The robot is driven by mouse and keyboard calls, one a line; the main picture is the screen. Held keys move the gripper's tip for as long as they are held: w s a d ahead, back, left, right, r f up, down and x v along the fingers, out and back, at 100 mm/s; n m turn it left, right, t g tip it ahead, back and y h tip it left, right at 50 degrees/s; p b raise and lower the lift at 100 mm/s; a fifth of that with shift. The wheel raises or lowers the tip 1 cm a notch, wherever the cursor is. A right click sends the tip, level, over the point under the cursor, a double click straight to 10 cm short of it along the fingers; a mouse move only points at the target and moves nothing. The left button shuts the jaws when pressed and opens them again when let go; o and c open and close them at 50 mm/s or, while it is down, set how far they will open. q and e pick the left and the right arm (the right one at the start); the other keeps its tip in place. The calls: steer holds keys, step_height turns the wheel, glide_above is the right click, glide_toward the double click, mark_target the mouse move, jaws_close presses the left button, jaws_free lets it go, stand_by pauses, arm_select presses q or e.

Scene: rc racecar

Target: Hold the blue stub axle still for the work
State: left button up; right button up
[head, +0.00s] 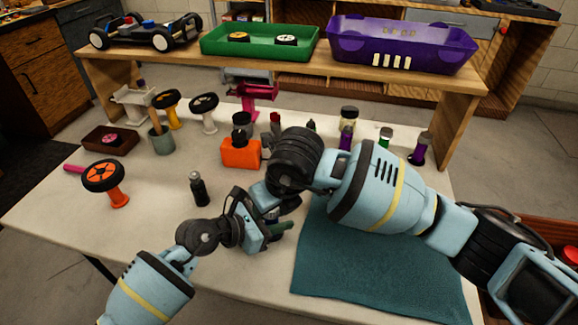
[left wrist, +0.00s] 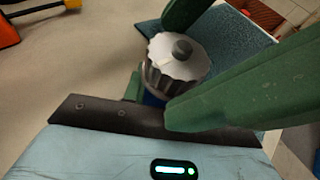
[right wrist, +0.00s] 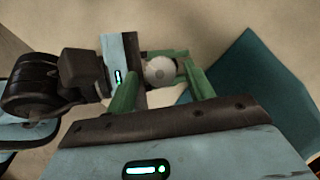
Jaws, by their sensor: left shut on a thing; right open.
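The blue stub axle shows in the left wrist view as a dark blue sliver (left wrist: 152,100) under a silver ribbed, nut-like part (left wrist: 180,55) with a grey stub on top. My left gripper (head: 277,226) is shut on the axle just above the table, near the left edge of the teal mat; its grip is mostly hidden. My right gripper (right wrist: 161,68) is open, its green fingers on either side of the silver part. I cannot tell whether they touch it. In the head view the two grippers crowd together and hide most of the axle.
A small black bottle (head: 198,189) and an orange container (head: 240,153) stand close behind the grippers. An orange-hubbed wheel (head: 103,175) is at left. The teal mat (head: 380,265) is bare. A raised shelf (head: 190,58) holds a green tray (head: 215,46), purple tray (head: 345,45) and car chassis (head: 145,32).

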steer(key=n, duration=0.1)
steer(key=n+g, duration=0.1)
steer(key=n, duration=0.1)
steer(key=shift+d+f+y, duration=0.15)
steer(key=shift+d+y, duration=0.05)
steer(key=shift+y, duration=0.2)
steer(key=n+g, duration=0.1)
steer(key=n, duration=0.2)
steer(key=shift+w+y, duration=0.2)
steer(key=shift+y, duration=0.1)
steer(key=n, duration=0.2)
steer(key=n+g, duration=0.1)
steer(key=n, duration=0.1)
steer(key=n+g, duration=0.1)
steer(key=n, duration=0.1)
steer(key=shift+w+y, duration=0.25)
steer(key=shift+y, duration=0.05)
steer(key=shift+d+r+n, duration=0.15)
steer(key=shift+r+n, duration=0.1)
steer(key=shift+n, duration=0.25)
steer(key=w+d+r+n, duration=0.1)
steer(key=d+r, duration=0.3)
steer(key=r, duration=0.6)
steer(key=shift+d+r+g, duration=0.15)
steer(key=shift+r+g, duration=0.25)
steer(key=shift+w, duration=0.1)
